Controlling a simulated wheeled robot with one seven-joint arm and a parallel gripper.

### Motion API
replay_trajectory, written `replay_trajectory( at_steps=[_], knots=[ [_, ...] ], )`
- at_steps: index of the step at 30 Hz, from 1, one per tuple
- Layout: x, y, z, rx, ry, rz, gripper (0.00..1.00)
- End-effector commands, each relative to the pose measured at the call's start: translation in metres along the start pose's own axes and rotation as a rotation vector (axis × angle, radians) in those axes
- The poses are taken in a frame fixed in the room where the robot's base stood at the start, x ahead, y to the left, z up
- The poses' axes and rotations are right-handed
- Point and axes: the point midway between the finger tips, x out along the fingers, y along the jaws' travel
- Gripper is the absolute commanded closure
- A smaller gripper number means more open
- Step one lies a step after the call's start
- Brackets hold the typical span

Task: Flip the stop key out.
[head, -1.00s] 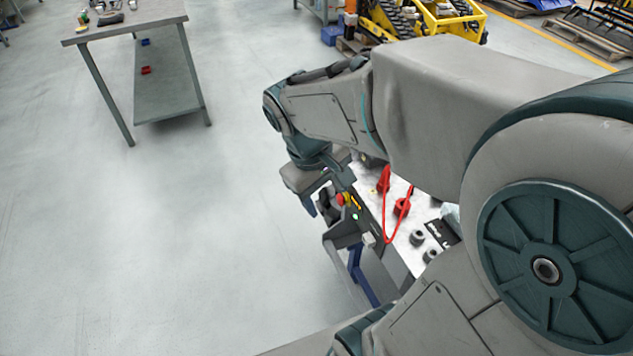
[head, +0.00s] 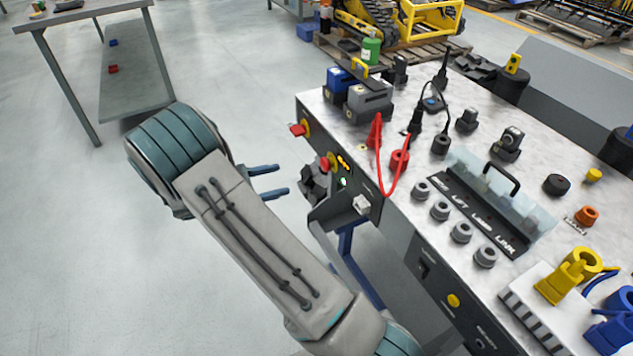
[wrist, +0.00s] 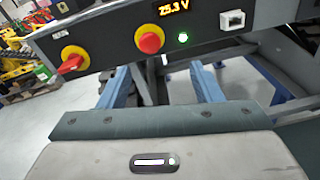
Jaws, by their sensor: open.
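A red key-shaped handle (head: 299,129) sits on a yellow round plate on the bench's front panel, left of a red mushroom button (head: 326,163). In the wrist view the red handle (wrist: 72,63) sticks out at the upper left, slightly tilted, and the red button (wrist: 149,43) is nearer the middle. My gripper (head: 284,180) is open and empty, its two blue fingers apart and pointing at the panel, below and left of the handle. In the wrist view my gripper (wrist: 160,78) lies below the panel controls, touching neither.
The voltage display (wrist: 172,6) reads 25.3 V beside a lit green lamp (wrist: 183,38) and a white socket (wrist: 232,19). A red cable loop (head: 382,180) hangs over the bench edge. A dark bracket (head: 338,208) juts below the panel.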

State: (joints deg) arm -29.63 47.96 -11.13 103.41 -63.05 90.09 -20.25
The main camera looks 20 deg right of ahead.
Motion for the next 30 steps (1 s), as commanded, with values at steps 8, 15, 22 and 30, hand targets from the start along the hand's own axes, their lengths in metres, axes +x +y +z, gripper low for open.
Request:
replay_trajectory(
  at_steps=[8, 15, 22, 30],
  knots=[
    [-0.003, 0.009, -0.028, -0.045, -0.084, 0.071, 0.41],
    [0.036, 0.011, -0.024, -0.045, -0.083, 0.067, 0.41],
    [0.086, 0.015, -0.02, -0.043, -0.082, 0.067, 0.41],
    [0.122, 0.018, -0.017, -0.044, -0.081, 0.069, 0.41]
  ],
)
